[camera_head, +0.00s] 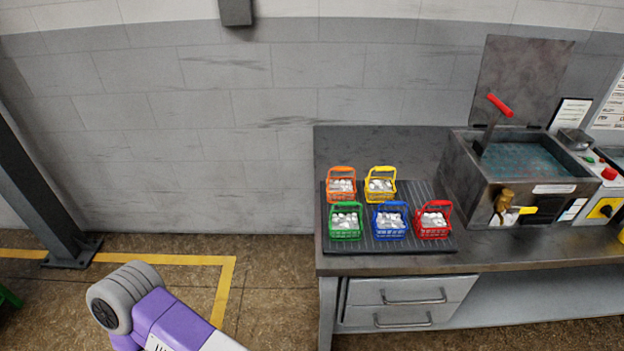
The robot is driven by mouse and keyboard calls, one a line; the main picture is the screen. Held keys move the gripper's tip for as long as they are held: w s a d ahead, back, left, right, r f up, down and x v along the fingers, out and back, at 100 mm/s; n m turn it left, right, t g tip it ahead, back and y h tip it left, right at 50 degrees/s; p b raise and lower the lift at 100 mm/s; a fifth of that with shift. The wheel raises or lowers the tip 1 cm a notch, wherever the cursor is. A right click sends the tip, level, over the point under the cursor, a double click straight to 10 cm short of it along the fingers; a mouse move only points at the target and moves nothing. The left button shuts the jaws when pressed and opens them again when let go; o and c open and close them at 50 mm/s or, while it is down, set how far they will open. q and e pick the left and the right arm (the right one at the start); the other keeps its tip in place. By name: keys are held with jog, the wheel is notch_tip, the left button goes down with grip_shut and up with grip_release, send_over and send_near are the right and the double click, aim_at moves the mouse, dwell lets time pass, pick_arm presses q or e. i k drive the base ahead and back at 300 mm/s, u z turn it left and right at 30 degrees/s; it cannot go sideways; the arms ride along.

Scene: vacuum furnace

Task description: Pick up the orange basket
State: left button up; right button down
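The orange basket (342,197) stands upright on a dark ribbed mat (390,245) on the metal bench. It is in the back row at the left, holds white pieces, and its handle is raised. A yellow basket (380,196) stands just right of it. The green basket (346,235) stands in front of it. Neither of my grippers is in view. Only a purple and grey link of my arm shows at the bottom left, well away from the baskets.
A blue basket (390,233) and a red basket (433,233) complete the front row. A metal tank (520,190) with an open lid (522,80) and red-gripped lever (499,105) stands to the right. Drawers (405,302) are below the bench. The floor left of the bench looks clear.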

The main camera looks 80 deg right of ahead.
aim_at(337, 190)
jog(key=z, duration=2.1)
